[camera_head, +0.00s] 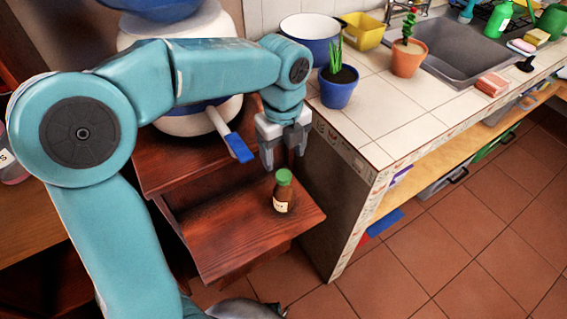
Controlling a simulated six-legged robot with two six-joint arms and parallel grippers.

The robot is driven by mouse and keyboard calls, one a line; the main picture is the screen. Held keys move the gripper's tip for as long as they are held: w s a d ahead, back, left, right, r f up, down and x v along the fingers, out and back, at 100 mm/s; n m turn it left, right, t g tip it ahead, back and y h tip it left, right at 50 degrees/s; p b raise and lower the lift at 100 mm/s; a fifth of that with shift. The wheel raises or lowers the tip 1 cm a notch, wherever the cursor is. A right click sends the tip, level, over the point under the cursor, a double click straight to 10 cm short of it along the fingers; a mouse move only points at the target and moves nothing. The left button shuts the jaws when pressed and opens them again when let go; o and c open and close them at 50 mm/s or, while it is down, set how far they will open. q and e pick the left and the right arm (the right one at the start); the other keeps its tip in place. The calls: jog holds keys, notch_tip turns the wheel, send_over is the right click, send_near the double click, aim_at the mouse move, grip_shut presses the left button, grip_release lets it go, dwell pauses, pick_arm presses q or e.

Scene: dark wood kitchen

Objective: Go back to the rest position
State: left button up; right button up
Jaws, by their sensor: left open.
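My left arm comes in from the left and bends over the dark wooden stepped stand (222,240). My left gripper (283,160) points down with its jaws open and looks empty. It is above and slightly behind a small brown bottle (281,196) with a green cap and a pale label. The bottle stands upright on the lower step. The gripper appears apart from the bottle. My right gripper is not in view.
A tiled counter (365,110) stands close to the right of the gripper. Near its edge are a blue plant pot (337,92), an orange pot (407,62) and a white-and-blue pot (311,40). A blue-ended handle (238,147) sticks out beside my arm. Tiled floor (460,240) is open at right.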

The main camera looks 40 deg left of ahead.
pick_arm(q)
notch_tip(320, 180, up, 2)
jog(key=shift+r, duration=0.15)
dwell(0.5)
